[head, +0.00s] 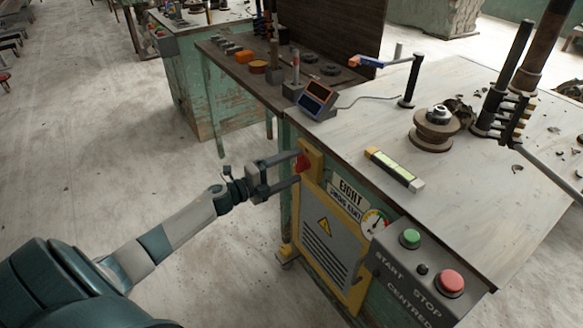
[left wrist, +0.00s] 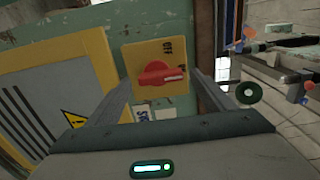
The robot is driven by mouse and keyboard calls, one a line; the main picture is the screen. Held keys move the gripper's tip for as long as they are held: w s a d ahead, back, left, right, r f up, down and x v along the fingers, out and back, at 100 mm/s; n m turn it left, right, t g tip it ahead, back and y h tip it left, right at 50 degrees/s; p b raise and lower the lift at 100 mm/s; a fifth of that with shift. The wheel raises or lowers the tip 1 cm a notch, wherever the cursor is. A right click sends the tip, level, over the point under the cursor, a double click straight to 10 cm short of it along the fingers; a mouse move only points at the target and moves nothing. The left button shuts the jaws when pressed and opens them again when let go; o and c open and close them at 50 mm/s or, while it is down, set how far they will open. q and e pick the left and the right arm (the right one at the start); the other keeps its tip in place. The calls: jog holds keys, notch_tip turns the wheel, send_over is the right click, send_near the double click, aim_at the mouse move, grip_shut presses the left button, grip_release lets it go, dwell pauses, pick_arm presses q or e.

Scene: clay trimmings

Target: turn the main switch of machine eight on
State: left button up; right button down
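The main switch is a red rotary knob (head: 303,163) on a yellow plate (head: 314,158), at the left end of the machine front marked EIGHT (head: 348,190). In the left wrist view the red knob (left wrist: 160,74) lies roughly level across its yellow plate (left wrist: 172,51), with OFF lettering above it. My left gripper (head: 294,168) is open, its fingers pointing at the switch. In the left wrist view its fingers (left wrist: 160,92) stand on both sides of the knob with gaps visible. Whether a finger touches the plate is unclear. My right gripper is not in view.
A yellow-framed vent panel (head: 328,240) sits below the label. A grey box with a green START button (head: 410,238) and red STOP button (head: 450,282) is at the right, near a round gauge (head: 374,222). The benchtop (head: 470,190) holds tools. Open floor lies left.

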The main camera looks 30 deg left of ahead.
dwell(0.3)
pick_arm(q)
jog(key=v, duration=1.7)
jog(key=shift+s+b, duration=0.2)
jog(key=shift+b, duration=0.15)
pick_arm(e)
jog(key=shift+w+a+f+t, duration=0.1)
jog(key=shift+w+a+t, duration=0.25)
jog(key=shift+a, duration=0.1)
pick_arm(q)
jog(key=shift+a+f, duration=0.1)
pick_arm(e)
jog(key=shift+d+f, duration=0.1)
